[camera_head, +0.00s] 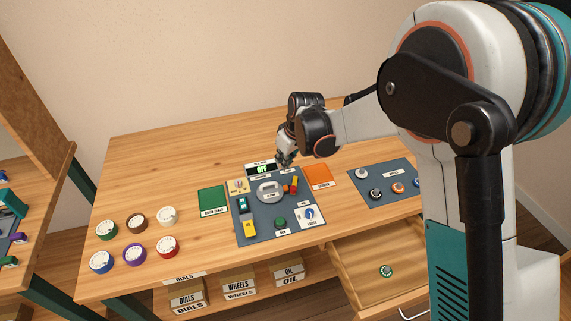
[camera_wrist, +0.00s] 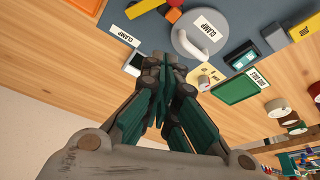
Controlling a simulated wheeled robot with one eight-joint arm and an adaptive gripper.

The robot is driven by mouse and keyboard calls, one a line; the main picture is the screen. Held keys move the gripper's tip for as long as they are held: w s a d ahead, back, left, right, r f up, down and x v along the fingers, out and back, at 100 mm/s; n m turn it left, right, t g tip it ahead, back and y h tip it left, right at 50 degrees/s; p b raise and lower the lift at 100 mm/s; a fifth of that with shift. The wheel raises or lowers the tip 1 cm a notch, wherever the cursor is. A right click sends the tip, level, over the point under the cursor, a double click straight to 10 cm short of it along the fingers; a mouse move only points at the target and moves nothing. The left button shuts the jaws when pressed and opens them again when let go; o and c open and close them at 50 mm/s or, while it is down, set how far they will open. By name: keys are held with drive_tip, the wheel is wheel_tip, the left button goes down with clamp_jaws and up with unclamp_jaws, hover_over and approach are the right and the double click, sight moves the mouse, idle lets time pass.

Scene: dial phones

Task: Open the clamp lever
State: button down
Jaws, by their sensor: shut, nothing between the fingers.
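The work panel (camera_head: 249,222) is a dark grey board on the table, in the middle of the head view. A red and orange lever-like piece (camera_head: 291,186), likely the clamp lever, is on its right part; it shows at the top of the wrist view (camera_wrist: 173,14). A round grey fixture (camera_head: 268,190) with a white label is beside it, also in the wrist view (camera_wrist: 190,45). My gripper (camera_head: 284,161) is shut and empty, above the panel's back edge, apart from the lever. Its dark green fingers (camera_wrist: 165,62) point toward the panel in the wrist view.
A green pad (camera_head: 212,201) and an orange pad (camera_head: 318,177) flank the panel. Several coloured dials (camera_head: 134,222) lie at the left. A second panel (camera_head: 378,183) is at the right; an open drawer (camera_head: 380,260) juts out in front.

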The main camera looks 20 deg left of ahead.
sight(294, 183)
drive_tip(key=b+x, duration=0.2)
drive_tip(key=x, duration=0.6)
drive_tip(key=d, duration=0.1)
drive_tip(key=s+d+b, duration=0.1)
drive_tip(key=shift+s+d+r, duration=0.2)
drive_tip(key=shift+s+d, duration=0.4)
drive_tip(key=shift+d, duration=0.15)
drive_tip(key=shift+d+n, duration=0.3)
drive_tip(key=shift+n, duration=0.3)
drive_tip(key=shift+s+d+n+g, duration=0.1)
drive_tip(key=shift+d+n+g, duration=0.3)
drive_tip(key=shift+n, duration=0.4)
drive_tip(key=n, duration=0.2)
drive_tip(key=d+n+g, duration=0.1)
drive_tip(key=n, duration=0.1)
drive_tip(key=d+n+g, duration=0.1)
drive_tip(key=n, duration=0.1)
drive_tip(key=shift+d+y, duration=0.2)
drive_tip(key=shift+y, duration=0.1)
drive_tip(key=shift+w+a, duration=0.15)
drive_tip(key=shift+w, duration=0.05)
